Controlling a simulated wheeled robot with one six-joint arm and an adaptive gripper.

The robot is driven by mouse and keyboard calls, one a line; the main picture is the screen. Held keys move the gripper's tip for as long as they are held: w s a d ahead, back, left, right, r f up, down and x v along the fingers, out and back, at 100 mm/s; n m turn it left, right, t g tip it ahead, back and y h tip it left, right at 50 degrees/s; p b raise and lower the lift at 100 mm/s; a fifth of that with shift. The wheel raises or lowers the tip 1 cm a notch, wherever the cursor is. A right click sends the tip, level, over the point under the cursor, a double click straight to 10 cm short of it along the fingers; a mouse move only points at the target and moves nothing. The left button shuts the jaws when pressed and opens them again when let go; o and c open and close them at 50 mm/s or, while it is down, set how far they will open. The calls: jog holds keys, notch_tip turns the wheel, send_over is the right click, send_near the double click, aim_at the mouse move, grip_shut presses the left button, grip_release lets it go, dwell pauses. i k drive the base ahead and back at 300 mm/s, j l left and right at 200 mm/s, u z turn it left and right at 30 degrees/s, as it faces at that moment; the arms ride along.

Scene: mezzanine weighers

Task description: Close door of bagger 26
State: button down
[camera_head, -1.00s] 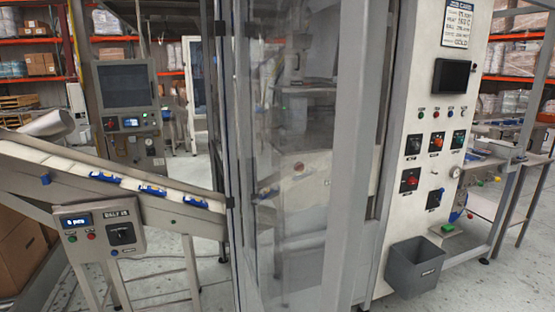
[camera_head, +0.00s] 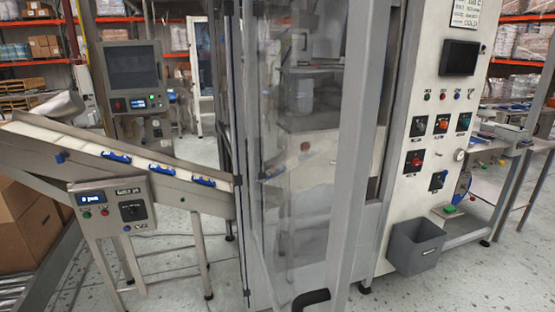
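The clear door (camera_head: 290,190) of the bagger stands in the middle of the head view, with a grey frame post (camera_head: 352,140) along its right side. The door appears to stand open, its post nearer to me than the machine's body (camera_head: 440,130). A dark curved piece that looks like a handle (camera_head: 312,299) shows low beside the post, cut by the bottom edge. Machine parts show blurred through the panel. No number 26 can be read clearly on the bagger. My gripper is not in view.
A sloped conveyor (camera_head: 110,158) with blue and white packs and a control box (camera_head: 115,205) stand at the left. A grey bin (camera_head: 415,246) is at the cabinet's foot. A bench (camera_head: 500,180) stands at the far right. Bare floor (camera_head: 175,275) shows at lower left.

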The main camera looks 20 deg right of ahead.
aim_at(369, 20)
jog(key=j, duration=0.7)
jog(key=i+j, duration=0.15)
jog(key=j, duration=0.5)
jog(key=z, duration=0.05)
